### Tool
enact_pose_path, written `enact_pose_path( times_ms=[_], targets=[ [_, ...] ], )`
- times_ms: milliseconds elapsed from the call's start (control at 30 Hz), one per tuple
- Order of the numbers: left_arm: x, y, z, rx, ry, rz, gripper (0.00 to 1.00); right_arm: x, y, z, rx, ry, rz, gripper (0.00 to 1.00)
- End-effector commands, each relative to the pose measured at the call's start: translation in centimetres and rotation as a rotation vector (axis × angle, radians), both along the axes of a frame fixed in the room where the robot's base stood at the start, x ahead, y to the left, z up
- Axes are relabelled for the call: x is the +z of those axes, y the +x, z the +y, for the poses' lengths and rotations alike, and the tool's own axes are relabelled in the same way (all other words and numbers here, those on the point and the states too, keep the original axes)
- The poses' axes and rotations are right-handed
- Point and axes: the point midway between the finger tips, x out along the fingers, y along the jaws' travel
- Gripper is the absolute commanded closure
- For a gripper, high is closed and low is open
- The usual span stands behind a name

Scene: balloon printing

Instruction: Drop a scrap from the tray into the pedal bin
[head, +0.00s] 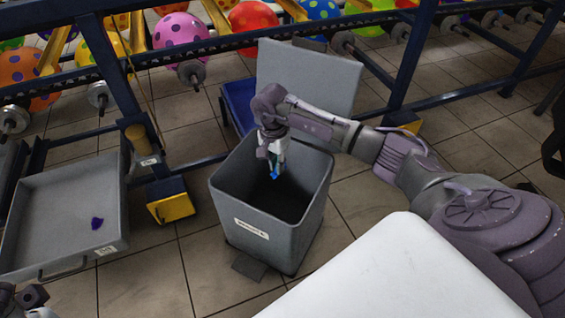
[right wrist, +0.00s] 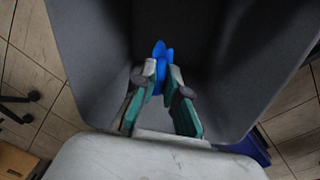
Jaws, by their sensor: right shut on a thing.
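The grey pedal bin (head: 250,236) stands on the tiled floor with its lid (head: 315,80) raised. My right gripper (head: 276,165) points down into the bin's open mouth. It is shut on a blue scrap (right wrist: 161,62), held between the fingertips above the dark inside of the bin. In the right wrist view the gripper (right wrist: 161,88) has the bin's walls around it. The grey tray (head: 50,215) is at the left, with a purple scrap (head: 97,223) lying in it. A small part of my left gripper (head: 30,298) shows at the bottom left corner; its fingers cannot be made out.
A dark blue rail frame with rollers and colourful balloons (head: 180,30) runs along the back. A yellow-footed post (head: 171,203) stands between tray and bin. The bin's pedal (head: 249,267) sticks out at its front. Tiled floor is clear in front of the bin.

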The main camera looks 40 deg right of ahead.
Motion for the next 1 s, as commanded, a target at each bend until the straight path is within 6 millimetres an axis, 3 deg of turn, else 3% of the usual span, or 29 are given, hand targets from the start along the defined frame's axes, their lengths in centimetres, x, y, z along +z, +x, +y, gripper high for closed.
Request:
enact_pose_path(
  times_ms=[233,267,300,433,767,1000],
  targets=[
    [0.0,-0.1,0.0,0.000,-0.001,-0.004,0.60,0.0,0.0,0.0,0.000,0.000,0.000,0.99],
    [0.0,-0.1,0.0,0.000,-0.001,-0.004,0.60,0.0,0.0,0.0,0.000,0.000,0.000,0.85],
    [0.0,-0.1,0.0,0.000,-0.001,-0.004,0.60,0.0,0.0,0.0,0.000,0.000,0.000,0.78],
    [0.0,-0.1,0.0,0.000,-0.001,-0.003,0.60,0.0,0.0,0.0,0.000,0.000,0.000,0.59],
    [0.1,0.0,0.0,0.000,-0.001,-0.004,0.60,0.3,0.1,0.0,0.000,0.001,-0.002,0.59],
    [0.0,-0.1,0.0,0.000,-0.001,-0.004,0.60,4.1,0.4,0.0,0.001,0.000,-0.005,0.59]
  ],
)
